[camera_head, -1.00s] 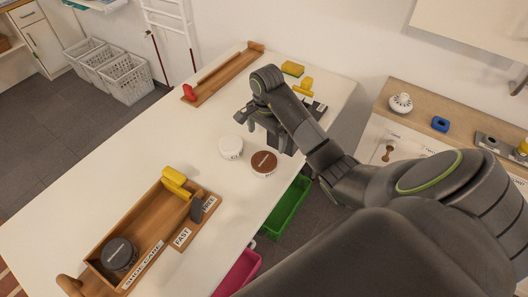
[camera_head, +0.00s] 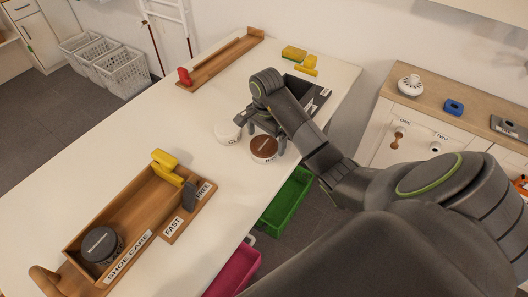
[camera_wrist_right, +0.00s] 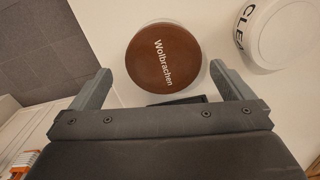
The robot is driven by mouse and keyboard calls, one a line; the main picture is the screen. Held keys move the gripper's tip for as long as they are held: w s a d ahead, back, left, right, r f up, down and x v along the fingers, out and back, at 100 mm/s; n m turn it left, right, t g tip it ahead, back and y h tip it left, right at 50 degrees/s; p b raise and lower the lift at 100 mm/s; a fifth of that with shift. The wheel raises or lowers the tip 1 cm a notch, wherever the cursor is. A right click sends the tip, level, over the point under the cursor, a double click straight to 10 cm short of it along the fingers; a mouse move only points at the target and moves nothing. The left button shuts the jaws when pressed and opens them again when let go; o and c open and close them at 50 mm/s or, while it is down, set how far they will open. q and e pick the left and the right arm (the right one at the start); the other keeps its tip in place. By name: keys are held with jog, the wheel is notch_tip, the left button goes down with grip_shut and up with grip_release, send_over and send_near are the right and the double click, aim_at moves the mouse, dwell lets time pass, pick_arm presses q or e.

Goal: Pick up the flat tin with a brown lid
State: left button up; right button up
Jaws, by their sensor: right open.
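The flat tin with a brown lid (camera_head: 264,147) stands on the white table near its right edge. In the right wrist view its lid (camera_wrist_right: 163,58) reads "Wolbrachen" and lies just beyond the fingertips, roughly centred between them. My right gripper (camera_head: 262,128) is open and empty above the table, close behind the tin; its two fingers show apart in the wrist view (camera_wrist_right: 160,82). I cannot tell whether a finger touches the tin. My left gripper is not in view.
A white tin (camera_head: 227,132) stands close to the left of the brown-lidded tin, near one finger. A wooden shoe care tray (camera_head: 75,244) with a dark tin (camera_head: 100,244) stands at front left. A green bin (camera_head: 287,201) is below the table edge.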

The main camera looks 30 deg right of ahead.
aim_at(265, 143)
jog(key=shift+w+f+p, duration=0.15)
jog(key=shift+f+p, duration=0.1)
jog(key=shift+f, duration=0.9)
jog(key=shift+w+f+p, duration=0.1)
jog(key=shift+f+p, duration=0.1)
jog(key=shift+f, duration=0.95)
jog(key=c, duration=1.1)
jog(key=shift+r, duration=0.15)
jog(key=shift+r, duration=0.35)
notch_tip(265, 143, up, 3)
jog(key=shift+w+r+b, duration=0.1)
jog(key=shift+b, duration=0.3)
notch_tip(265, 143, up, 4)
jog(key=p, duration=0.3)
jog(key=shift+r, duration=0.15)
jog(key=shift+r+p, duration=0.8)
jog(key=shift+p, duration=0.15)
